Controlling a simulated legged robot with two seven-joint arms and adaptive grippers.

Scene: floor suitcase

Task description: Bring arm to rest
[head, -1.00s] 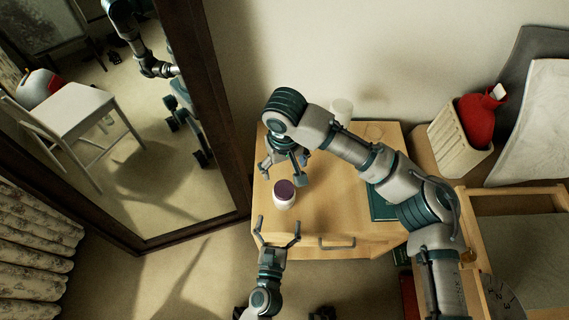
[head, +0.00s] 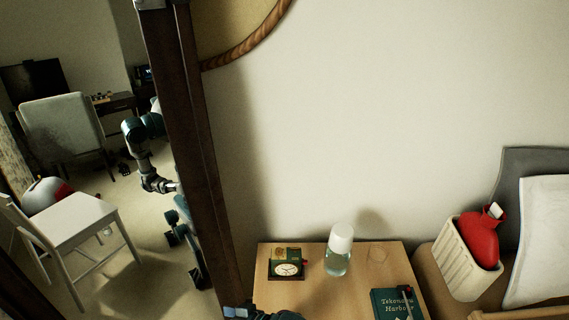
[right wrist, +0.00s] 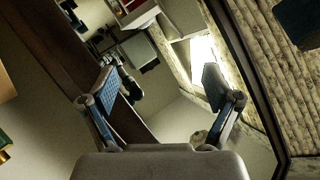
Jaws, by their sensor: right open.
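My right gripper (right wrist: 160,88) shows in the right wrist view with its two fingers spread wide and nothing between them. Behind it are a dark frame and what looks like a mirrored room, so it is clear of any object. My left gripper is out of view. A reflection of my arm shows in the mirror (head: 85,185).
A red hot-water bottle (head: 467,232) sits in a cream basket (head: 459,268) at right. The mirror's dark frame (head: 186,130) stands left.

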